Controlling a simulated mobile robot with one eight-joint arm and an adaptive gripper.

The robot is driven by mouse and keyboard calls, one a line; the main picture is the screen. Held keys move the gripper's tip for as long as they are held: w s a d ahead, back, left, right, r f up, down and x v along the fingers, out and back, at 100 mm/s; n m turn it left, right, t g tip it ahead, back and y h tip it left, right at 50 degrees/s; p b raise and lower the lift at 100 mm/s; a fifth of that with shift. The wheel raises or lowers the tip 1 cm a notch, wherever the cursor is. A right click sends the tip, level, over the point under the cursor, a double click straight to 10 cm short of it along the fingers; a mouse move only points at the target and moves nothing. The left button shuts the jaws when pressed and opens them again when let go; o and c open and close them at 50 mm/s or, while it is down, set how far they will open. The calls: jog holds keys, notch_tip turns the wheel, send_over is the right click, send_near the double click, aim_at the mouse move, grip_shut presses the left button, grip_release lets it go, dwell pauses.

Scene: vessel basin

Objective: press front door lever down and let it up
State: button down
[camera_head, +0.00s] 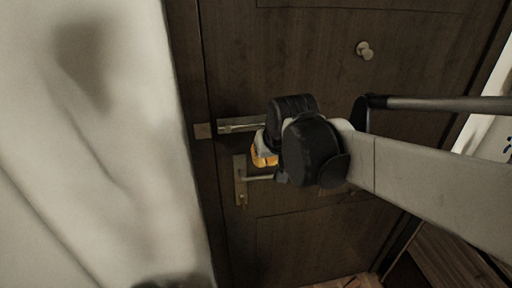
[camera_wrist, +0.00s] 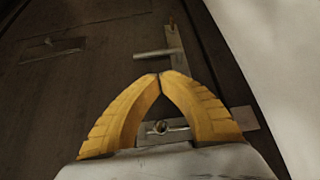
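The dark wooden front door (camera_head: 300,235) fills the middle of the head view. Its metal lever (camera_head: 258,178) sticks out to the right from an upright plate (camera_head: 241,190) near the door's left edge. My gripper (camera_head: 263,158) is just above the lever in the head view, with yellow fingers partly hidden by my dark wrist. In the wrist view the lever (camera_wrist: 154,53) lies beyond the fingertips of my gripper (camera_wrist: 160,75). The fingertips meet, with nothing visible between them. The lever looks about level, and I cannot tell whether the fingers touch it.
A metal latch (camera_head: 238,126) is fixed on the door above the lever; it also shows behind the fingers in the wrist view (camera_wrist: 243,119). A round knob (camera_head: 365,50) sits higher on the door. A pale wall (camera_head: 110,150) stands close on the left.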

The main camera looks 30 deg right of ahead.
jog(key=w+d+r+p, duration=0.1)
jog(key=w+d+r, duration=0.1)
jog(key=w+d, duration=0.1)
jog(key=shift+m, duration=0.3)
jog(key=b+x, duration=0.1)
jog(key=x, duration=0.3)
jog(key=s+f+b+x, duration=0.1)
jog(key=x, duration=0.3)
jog(key=s+b+x, duration=0.1)
jog(key=b+x, duration=0.1)
jog(key=x, duration=0.2)
jog(key=shift+w+d+f, duration=0.1)
jog(key=shift+w+f, duration=0.1)
jog(key=shift+f, duration=0.7)
jog(key=shift+s, duration=0.1)
jog(key=shift+b, duration=0.3)
jog(key=shift+d+f, duration=0.1)
jog(key=shift+f, duration=0.15)
